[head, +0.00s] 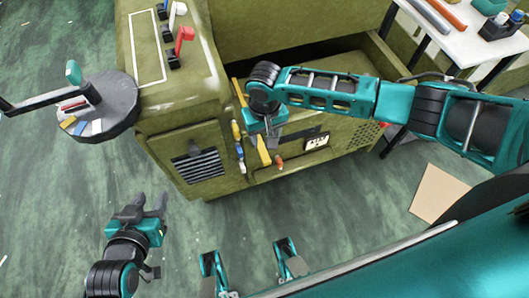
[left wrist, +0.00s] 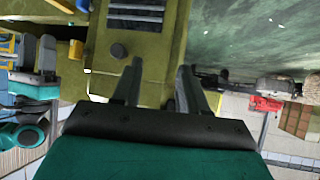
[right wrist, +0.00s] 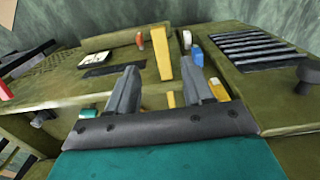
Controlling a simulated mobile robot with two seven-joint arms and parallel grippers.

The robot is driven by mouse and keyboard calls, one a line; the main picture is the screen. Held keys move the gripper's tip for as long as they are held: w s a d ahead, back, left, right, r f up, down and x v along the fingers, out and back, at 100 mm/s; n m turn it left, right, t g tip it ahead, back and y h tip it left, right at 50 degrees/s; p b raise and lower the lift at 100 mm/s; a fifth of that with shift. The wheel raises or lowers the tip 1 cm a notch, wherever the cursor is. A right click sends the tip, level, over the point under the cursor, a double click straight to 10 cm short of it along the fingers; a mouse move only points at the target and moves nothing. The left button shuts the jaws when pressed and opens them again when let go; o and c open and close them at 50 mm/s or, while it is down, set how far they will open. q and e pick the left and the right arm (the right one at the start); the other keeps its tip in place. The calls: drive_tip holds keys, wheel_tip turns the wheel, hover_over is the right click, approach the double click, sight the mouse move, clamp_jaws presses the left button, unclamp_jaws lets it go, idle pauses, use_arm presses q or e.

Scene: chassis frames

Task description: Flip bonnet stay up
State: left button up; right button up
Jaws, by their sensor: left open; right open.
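The olive chassis (head: 190,130) fills the middle of the head view. A yellow upright lever (right wrist: 162,52) on its front edge may be the bonnet stay; I cannot tell for certain. It also shows in the head view (head: 263,150), beside my right gripper. My right gripper (right wrist: 160,85) is open, and the lever appears beyond and between its fingertips, with no visible grip. My left gripper (head: 150,200) is open and empty, over the floor in front of the chassis. The left wrist view shows its spread fingers (left wrist: 160,75) facing the chassis's vent side.
Red (head: 183,40) and white (head: 177,12) toggles stand on the chassis top. Small blue, white and orange levers flank the yellow one. A round dark stand (head: 118,110) with small items is at left. A white table (head: 470,40) is at back right. The front floor is mostly clear.

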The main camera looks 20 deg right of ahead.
sight(265, 155)
wheel_tip(265, 155, down, 8)
drive_tip(key=b, duration=0.2)
drive_tip(key=shift+f+b, duration=0.15)
drive_tip(key=shift+b, duration=0.15)
drive_tip(key=shift+f, duration=0.55)
use_arm(q)
drive_tip(key=shift+w+d+f+h, duration=0.15)
drive_tip(key=shift+w+d+f, duration=0.1)
drive_tip(key=shift+d, duration=0.15)
drive_tip(key=shift+w+d+f+h, duration=0.15)
drive_tip(key=shift+w+d+f, duration=0.1)
drive_tip(key=shift+d, duration=0.15)
use_arm(e)
drive_tip(key=shift+c, duration=0.3)
use_arm(q)
drive_tip(key=shift+s+f, duration=0.15)
drive_tip(key=shift+s, duration=0.05)
use_arm(e)
clamp_jaws()
